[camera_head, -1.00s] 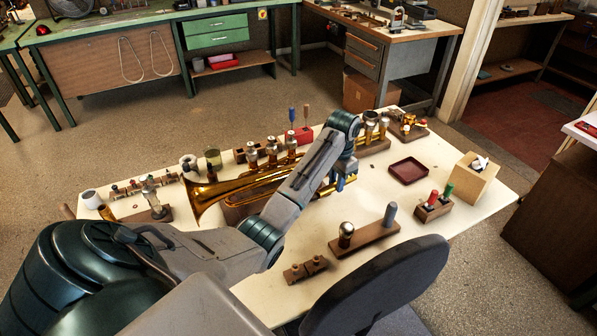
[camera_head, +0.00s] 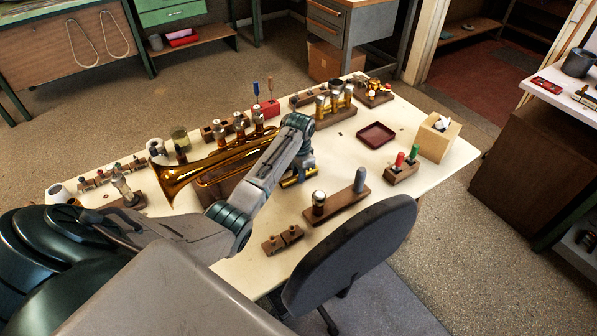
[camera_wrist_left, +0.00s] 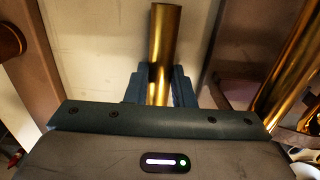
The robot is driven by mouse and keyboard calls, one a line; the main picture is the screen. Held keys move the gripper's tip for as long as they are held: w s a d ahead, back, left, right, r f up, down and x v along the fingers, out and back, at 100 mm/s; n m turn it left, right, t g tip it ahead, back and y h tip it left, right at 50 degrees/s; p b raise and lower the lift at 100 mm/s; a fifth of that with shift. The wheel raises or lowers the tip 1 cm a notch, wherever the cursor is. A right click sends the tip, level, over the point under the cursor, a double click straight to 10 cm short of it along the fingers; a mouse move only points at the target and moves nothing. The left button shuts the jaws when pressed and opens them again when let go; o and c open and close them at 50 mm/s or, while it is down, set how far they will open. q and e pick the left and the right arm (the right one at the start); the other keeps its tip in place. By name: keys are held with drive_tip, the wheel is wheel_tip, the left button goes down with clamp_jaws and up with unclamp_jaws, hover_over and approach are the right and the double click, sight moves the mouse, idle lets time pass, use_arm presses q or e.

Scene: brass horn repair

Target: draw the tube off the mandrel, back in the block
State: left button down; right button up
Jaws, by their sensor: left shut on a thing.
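My left gripper (camera_head: 298,180) is shut on a brass tube (camera_head: 290,183), which lies roughly level above the table between the horn and a wooden block (camera_head: 340,211). In the left wrist view the tube (camera_wrist_left: 165,38) stands out past the blue fingers (camera_wrist_left: 160,85), and no mandrel shows inside its visible part. That wooden block carries a dark post with a silver top (camera_head: 318,200) and a blue-grey post (camera_head: 360,180); I cannot tell which is the mandrel. Another block (camera_head: 345,114) behind the gripper holds several upright brass pieces. My right gripper is out of view.
A brass horn (camera_head: 205,170) lies left of the gripper and shows close at right in the wrist view (camera_wrist_left: 298,75). A dark red tray (camera_head: 376,135) and a light wooden box (camera_head: 437,138) stand to the right. A chair back (camera_head: 350,255) is at the front edge.

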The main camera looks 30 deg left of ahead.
use_arm(q)
drive_tip(key=c, duration=1.2)
unclamp_jaws()
drive_tip(key=shift+c, duration=0.2)
